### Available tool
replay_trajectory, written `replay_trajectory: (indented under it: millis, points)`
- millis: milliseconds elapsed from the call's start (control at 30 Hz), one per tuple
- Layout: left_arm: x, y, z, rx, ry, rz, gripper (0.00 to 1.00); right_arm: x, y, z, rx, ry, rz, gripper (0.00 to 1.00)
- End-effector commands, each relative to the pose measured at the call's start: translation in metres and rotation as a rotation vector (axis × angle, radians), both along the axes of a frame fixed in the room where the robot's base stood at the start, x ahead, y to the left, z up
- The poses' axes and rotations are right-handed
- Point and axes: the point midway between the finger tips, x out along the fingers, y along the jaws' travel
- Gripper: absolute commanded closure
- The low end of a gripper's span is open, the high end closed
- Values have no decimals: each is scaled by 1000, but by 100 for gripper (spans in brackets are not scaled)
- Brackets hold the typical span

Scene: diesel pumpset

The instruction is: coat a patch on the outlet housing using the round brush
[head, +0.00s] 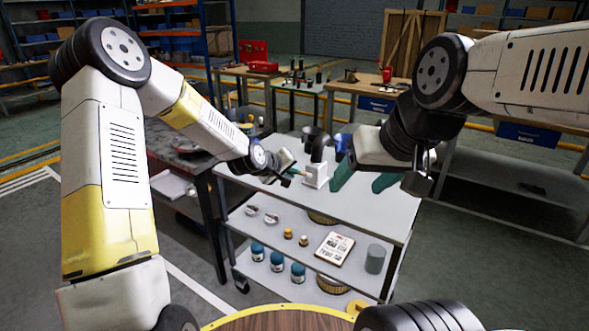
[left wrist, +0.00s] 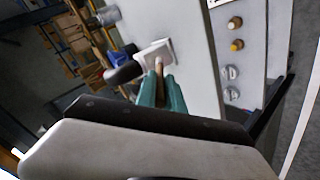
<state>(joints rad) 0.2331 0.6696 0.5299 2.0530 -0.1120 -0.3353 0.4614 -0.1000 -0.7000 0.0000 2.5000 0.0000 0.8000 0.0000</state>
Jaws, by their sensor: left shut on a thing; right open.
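The outlet housing is most likely the white block (head: 315,177) with a black elbow on top, standing on the cart's top shelf; it also shows in the left wrist view (left wrist: 155,52). My left gripper (head: 290,172) is just left of the housing. In the left wrist view its green fingers (left wrist: 161,92) are shut on a thin brownish handle, which I take to be the round brush (left wrist: 160,67). Its tip points at the housing; whether it touches is unclear. My right gripper (head: 362,180) is open and empty, right of the housing, its green fingers spread.
A dark table (head: 180,160) adjoins at left. The front of the cart top is clear.

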Motion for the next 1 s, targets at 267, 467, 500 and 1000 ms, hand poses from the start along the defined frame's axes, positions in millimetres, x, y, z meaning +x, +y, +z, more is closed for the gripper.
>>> replay_trajectory:
  millis: [267,467,500,1000]
  points:
    - [7,10,0,-1,-1,2,100,0,0,0,0,0,0,35]
    - [17,23,0,-1,0,2,100,0,0,0,0,0,0,35]
    - [19,26,0,-1,0,2,100,0,0,0,0,0,0,35]
    - [18,21,10,0,0,-3,100,0,0,0,0,0,0,35]
